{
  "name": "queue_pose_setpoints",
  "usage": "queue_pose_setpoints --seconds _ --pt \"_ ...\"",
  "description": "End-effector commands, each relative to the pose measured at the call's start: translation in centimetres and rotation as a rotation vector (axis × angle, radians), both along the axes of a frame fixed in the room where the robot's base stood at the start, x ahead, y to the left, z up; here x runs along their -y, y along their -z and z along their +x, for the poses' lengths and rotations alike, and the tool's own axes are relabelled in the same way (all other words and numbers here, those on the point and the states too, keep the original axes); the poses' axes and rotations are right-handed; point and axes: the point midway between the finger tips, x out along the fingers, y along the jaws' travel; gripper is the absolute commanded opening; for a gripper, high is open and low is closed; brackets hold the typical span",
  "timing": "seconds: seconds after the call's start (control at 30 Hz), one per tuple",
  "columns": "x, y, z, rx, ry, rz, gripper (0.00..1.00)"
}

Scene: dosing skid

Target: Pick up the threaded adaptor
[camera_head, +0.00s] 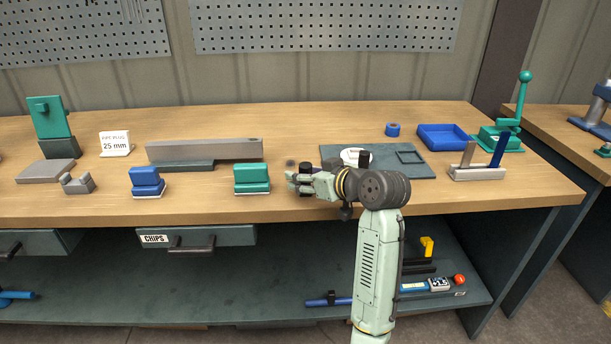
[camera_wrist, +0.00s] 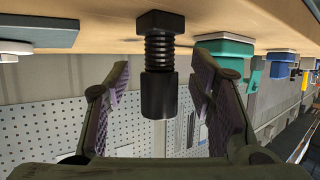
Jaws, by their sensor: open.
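The threaded adaptor (camera_wrist: 159,92) is black, with a block-like end against the wooden bench, a ribbed threaded middle and a smooth round end. It stands upright on the bench, which appears at the top of the wrist view. My gripper (camera_wrist: 161,72) is open, with one finger on each side of the adaptor and a visible gap to both. In the head view my gripper (camera_head: 292,182) is low over the front of the bench, and the dark top of the adaptor (camera_head: 305,167) shows just behind the fingers, which partly hide it.
A green block (camera_head: 252,176) and a blue block (camera_head: 146,180) stand to the left along the front. A dark plate (camera_head: 420,165) with a white disc lies behind my wrist. A blue tray (camera_head: 443,135) and a grey holder with a blue handle (camera_head: 478,173) are at right.

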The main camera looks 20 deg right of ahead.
Motion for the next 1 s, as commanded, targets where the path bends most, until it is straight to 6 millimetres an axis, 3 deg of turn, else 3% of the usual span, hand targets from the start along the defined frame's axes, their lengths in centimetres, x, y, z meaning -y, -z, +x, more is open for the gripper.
queue_pose_setpoints --seconds 0.27,1.0 --pt "-0.03 0.15 0.24 0.001 0.001 0.0 0.48" --pt "-0.02 0.11 0.21 0.001 0.001 0.0 0.0"
